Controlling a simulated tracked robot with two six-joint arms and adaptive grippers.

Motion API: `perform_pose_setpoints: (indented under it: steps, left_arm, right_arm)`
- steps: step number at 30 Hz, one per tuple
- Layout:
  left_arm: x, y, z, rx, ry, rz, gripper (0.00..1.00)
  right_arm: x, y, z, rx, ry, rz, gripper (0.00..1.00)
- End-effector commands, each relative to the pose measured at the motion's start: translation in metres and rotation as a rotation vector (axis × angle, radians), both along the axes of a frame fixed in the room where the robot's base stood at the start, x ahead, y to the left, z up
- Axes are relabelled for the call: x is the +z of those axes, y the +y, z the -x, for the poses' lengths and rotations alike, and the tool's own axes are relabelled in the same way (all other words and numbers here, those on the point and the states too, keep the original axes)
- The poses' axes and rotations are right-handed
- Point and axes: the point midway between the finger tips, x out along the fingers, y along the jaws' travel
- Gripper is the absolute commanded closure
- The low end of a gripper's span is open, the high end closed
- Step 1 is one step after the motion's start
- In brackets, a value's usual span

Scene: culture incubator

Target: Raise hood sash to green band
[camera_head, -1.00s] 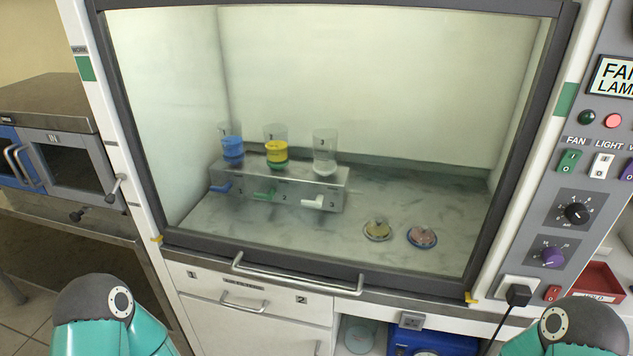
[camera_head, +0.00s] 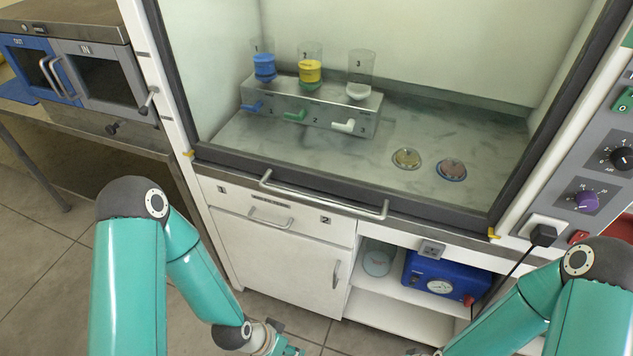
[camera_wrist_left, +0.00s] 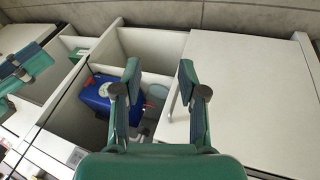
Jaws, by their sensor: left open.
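The hood sash (camera_head: 340,188) is a glass pane in a dark frame, with its lower rail down at the yellow corner marks. A silver bar handle (camera_head: 325,199) runs along this rail. Part of a green band (camera_head: 628,38) shows on the right post at the picture's edge. My left gripper (camera_head: 283,348) is low at the bottom edge, below the handle and in front of the cabinet. In the left wrist view its two fingers (camera_wrist_left: 158,88) are apart with nothing gripped. My right arm comes in at the lower right; its fingers are not clear.
Below the hood are a white cabinet door (camera_head: 285,255) and an open shelf with a blue gauge unit (camera_head: 437,278). A black cable (camera_head: 508,275) hangs from the plug at right. Behind the glass stand a tube rack (camera_head: 310,108) and two dishes.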

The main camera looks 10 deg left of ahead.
Motion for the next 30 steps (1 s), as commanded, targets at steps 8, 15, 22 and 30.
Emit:
perform_pose_setpoints:
  steps: [8, 15, 22, 30]
  left_arm:
    - [0.089, 0.001, -0.106, -0.692, -0.849, -0.142, 0.59]
    - [0.197, 0.031, -0.14, -1.066, -1.474, -0.509, 0.59]
    - [0.25, 0.068, -0.134, -1.1, -1.623, -0.758, 0.59]
    - [0.256, 0.076, -0.14, -1.081, -1.628, -0.809, 0.59]
  right_arm:
    - [-0.032, 0.0, 0.0, 0.0, 0.0, 0.0, 0.6]
    - [-0.08, 0.0, 0.0, 0.0, 0.0, 0.0, 0.6]
    - [-0.112, 0.0, 0.0, 0.0, 0.0, 0.0, 0.6]
    - [-0.119, 0.0, 0.0, 0.0, 0.0, 0.0, 0.6]
